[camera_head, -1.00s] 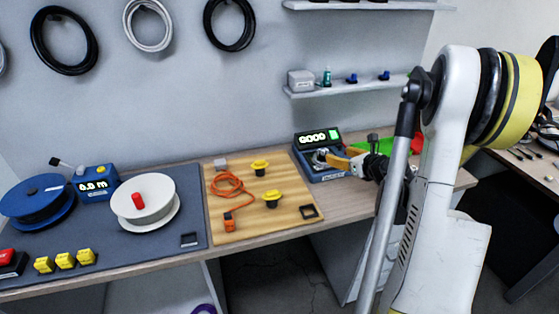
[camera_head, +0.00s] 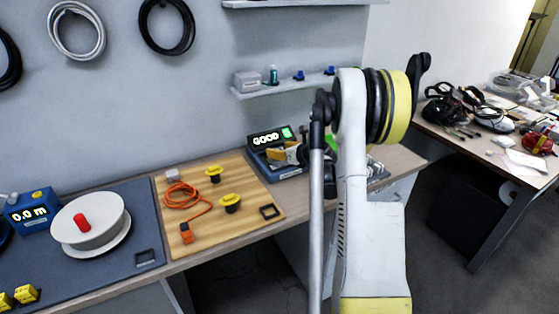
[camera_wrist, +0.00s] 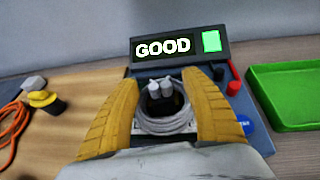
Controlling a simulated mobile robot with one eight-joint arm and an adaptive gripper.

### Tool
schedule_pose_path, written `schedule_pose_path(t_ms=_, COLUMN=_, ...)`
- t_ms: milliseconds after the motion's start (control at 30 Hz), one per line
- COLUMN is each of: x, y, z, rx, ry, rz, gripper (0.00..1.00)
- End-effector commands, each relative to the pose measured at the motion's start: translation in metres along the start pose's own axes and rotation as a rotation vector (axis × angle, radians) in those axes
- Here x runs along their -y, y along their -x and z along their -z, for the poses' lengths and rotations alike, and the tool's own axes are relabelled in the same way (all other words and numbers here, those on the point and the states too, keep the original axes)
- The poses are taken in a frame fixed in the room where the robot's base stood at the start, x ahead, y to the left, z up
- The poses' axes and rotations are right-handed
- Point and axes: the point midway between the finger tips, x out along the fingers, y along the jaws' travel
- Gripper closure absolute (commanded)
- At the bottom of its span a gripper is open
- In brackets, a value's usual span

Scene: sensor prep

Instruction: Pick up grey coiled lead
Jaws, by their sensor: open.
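The grey coiled lead (camera_wrist: 166,123) lies on the blue tester (camera_wrist: 232,72), around a dark centre with pale plug ends on top. The tester's display reads GOOD with a green block beside it. My gripper (camera_wrist: 166,100) has its two yellow fingers spread, one on each side of the coil, in the wrist view. I cannot tell whether either finger touches the lead. In the head view my gripper (camera_head: 286,155) is over the tester (camera_head: 270,142), and the lead is largely hidden there.
A green tray (camera_wrist: 290,95) stands right of the tester. A wooden board (camera_head: 248,188) with an orange cable (camera_head: 185,197) and yellow-topped knobs lies to the left. A white reel (camera_head: 88,222) stands on the dark mat. A shelf (camera_head: 290,86) hangs above.

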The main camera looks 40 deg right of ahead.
Motion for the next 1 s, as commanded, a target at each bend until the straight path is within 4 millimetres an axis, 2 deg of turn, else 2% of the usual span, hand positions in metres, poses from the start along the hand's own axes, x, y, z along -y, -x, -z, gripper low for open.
schedule_pose_path(t_ms=133, x=0.0, y=0.001, z=-0.001, rx=0.0, ry=0.0, rz=0.0, gripper=0.47)
schedule_pose_path(t_ms=300, x=0.0, y=0.001, z=-0.001, rx=0.0, ry=0.0, rz=0.0, gripper=0.99)
schedule_pose_path(t_ms=767, x=0.0, y=0.002, z=-0.003, rx=-0.001, ry=0.001, rz=0.0, gripper=1.0)
schedule_pose_path(t_ms=867, x=0.0, y=0.005, z=-0.01, rx=0.0, ry=0.001, rz=0.0, gripper=1.0)
schedule_pose_path(t_ms=1000, x=0.0, y=0.013, z=-0.028, rx=0.0, ry=0.0, rz=0.0, gripper=1.0)
